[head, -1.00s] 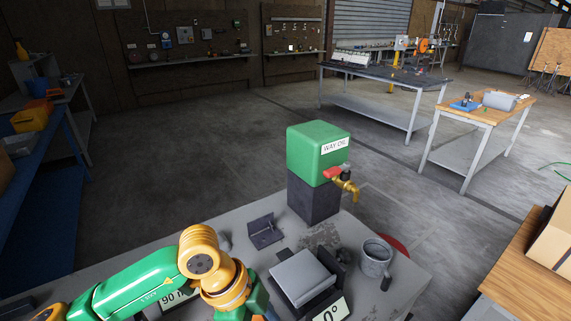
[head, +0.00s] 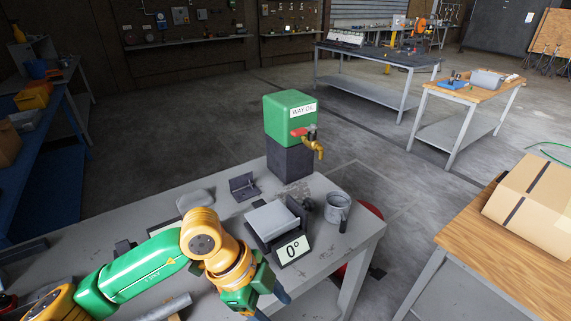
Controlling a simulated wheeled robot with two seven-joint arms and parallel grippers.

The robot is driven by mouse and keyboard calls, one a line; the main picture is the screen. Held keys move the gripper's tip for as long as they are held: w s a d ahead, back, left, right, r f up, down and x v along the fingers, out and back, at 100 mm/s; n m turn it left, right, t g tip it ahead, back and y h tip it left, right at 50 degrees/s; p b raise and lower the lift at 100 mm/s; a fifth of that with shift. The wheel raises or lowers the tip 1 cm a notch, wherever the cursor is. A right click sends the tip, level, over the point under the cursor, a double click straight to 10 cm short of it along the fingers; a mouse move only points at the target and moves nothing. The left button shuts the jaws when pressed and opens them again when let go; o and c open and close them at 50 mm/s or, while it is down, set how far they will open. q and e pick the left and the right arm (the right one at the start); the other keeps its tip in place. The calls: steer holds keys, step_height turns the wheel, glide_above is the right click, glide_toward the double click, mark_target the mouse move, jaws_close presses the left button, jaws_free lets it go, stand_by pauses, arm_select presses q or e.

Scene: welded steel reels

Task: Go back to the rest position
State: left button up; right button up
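My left arm comes in from the left, green and yellow, bent down at the wrist. My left gripper (head: 271,303) is at the bottom middle of the head view, by the front edge of the grey bench (head: 335,262). Its two dark fingers point down and stand apart, with nothing seen between them. It is in front of and below a stand with a "0°" sign (head: 292,251) and a light grey block (head: 272,217), apart from both in the picture. My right gripper is not in view.
On the bench stand a green "WAY OIL" tank (head: 289,118) with a brass tap on a dark block (head: 290,159), a grey mug (head: 337,207) and a small dark bracket (head: 243,186). A wooden table (head: 490,262) with a cardboard box (head: 532,205) is at right. Floor shows between.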

arm_select(q)
steer(key=s+d+r+m+g+h, duration=0.2)
steer(key=s+d+r+m+h, duration=0.15)
steer(key=d+r+h, duration=0.85)
steer(key=w+a+r+n+t+h, duration=0.5)
steer(key=r+n+t, duration=0.2)
steer(key=r+t, duration=0.35)
steer(key=w+a+f+n+t+y, duration=0.6)
steer(key=w+a+n+t+y, duration=0.4)
steer(key=a+n+t+y, duration=0.4)
steer(key=s+a+f+n+g+y, duration=0.1)
steer(key=a+f+n+g+y, duration=0.2)
steer(key=f, duration=0.4)
steer(key=s+a+f+n+g+y, duration=0.1)
steer(key=a+f+g+y, duration=0.3)
steer(key=f, duration=0.4)
steer(key=s+a+f+m+g+y, duration=0.1)
steer(key=s+a+f+m+g, duration=0.15)
steer(key=s+f+g, duration=1.15)
steer(key=s+d+f+t, duration=0.1)
steer(key=s+f, duration=0.2)
steer(key=f, duration=0.6)
steer(key=s+f+t, duration=0.1)
steer(key=s+f, duration=0.2)
steer(key=f, duration=0.6)
steer(key=s+a+f+m+g, duration=0.1)
steer(key=s+a+f, duration=0.1)
steer(key=s+f, duration=0.9)
steer(key=shift+s+f, duration=0.25)
steer(key=shift+s, duration=0.8)
